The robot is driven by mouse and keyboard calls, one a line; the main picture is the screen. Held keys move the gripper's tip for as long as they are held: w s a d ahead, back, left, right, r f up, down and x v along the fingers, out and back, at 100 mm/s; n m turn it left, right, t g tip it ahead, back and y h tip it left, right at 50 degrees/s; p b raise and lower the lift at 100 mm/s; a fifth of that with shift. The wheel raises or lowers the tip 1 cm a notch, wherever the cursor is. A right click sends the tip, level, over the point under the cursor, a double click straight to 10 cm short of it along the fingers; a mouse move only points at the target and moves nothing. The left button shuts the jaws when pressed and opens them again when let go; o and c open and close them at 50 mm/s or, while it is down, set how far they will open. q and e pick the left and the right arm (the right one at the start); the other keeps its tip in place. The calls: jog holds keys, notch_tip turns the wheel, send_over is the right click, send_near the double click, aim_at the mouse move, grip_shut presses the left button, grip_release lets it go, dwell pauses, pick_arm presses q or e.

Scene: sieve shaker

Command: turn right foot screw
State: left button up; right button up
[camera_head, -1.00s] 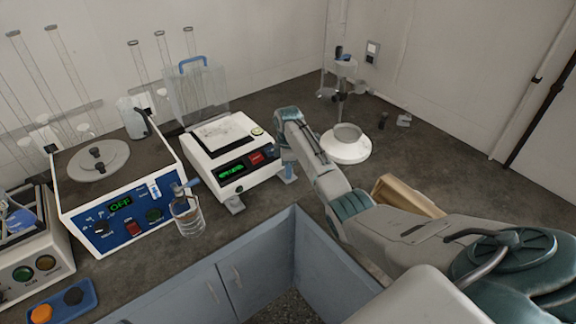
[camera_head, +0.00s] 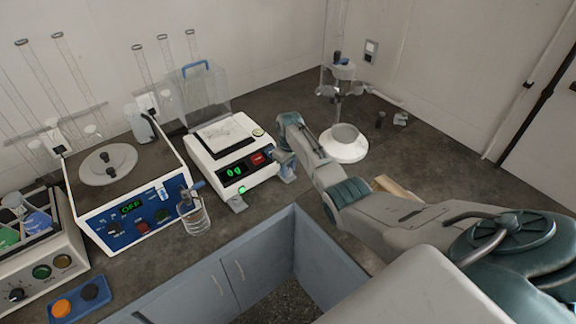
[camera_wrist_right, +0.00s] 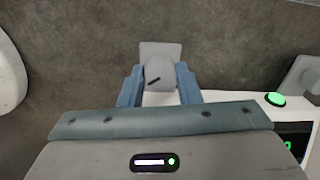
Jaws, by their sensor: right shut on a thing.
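The white balance (camera_head: 205,155) stands on the dark bench in the head view, with a display reading about "0 g" and a red key. My right gripper (camera_head: 287,167) is at its front right corner, low over the bench. In the right wrist view its blue fingers (camera_wrist_right: 159,84) are shut on the grey right foot screw (camera_wrist_right: 158,72), which has a dark mark on top and sits on a grey foot plate (camera_wrist_right: 160,50). The left foot screw (camera_head: 237,204) is free at the front left corner. A green light (camera_head: 242,189) glows on the balance front. My left gripper is out of view.
A beaker (camera_head: 194,217) with a blue-handled tool stands left of the balance, before a blue-fronted device (camera_head: 136,220). A white round base (camera_head: 344,152) with a stand is to the right. The bench edge drops to grey cabinets (camera_head: 240,275) in front.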

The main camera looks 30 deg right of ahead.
aim_at(289, 170)
jog(key=shift+m, duration=0.6)
jog(key=o, duration=1)
jog(key=shift+c, duration=0.2)
notch_tip(289, 170, up, 11)
jog(key=b, duration=0.2)
jog(key=shift+d, duration=0.2)
jog(key=shift+f, duration=0.1)
